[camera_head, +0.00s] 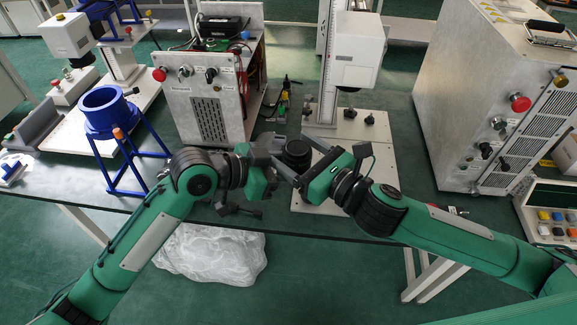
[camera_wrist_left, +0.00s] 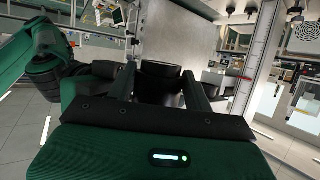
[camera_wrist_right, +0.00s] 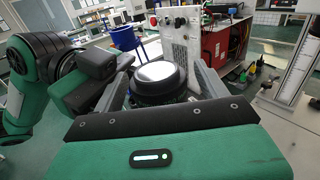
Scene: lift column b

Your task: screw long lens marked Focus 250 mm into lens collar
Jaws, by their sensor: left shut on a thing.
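A black round lens piece (camera_head: 298,152) is upright between my two grippers in the head view, at the front of the white base plate. In the right wrist view the lens piece (camera_wrist_right: 158,82) shows a pale glass top in a dark ring. My left gripper (camera_head: 284,160) is shut on it from the left; the left wrist view shows the dark piece (camera_wrist_left: 160,76) between the fingers. My right gripper (camera_head: 302,162) has its fingers spread on either side of it and looks open. I cannot tell the lens from the collar, and no Focus 250 mm marking is readable.
A white column (camera_head: 329,60) stands behind the grippers. A grey control box (camera_head: 208,105) is behind to the left, with a blue ring stand (camera_head: 107,112) further left. A large grey cabinet (camera_head: 455,100) is at the right. A clear bag (camera_head: 212,252) lies below the table edge.

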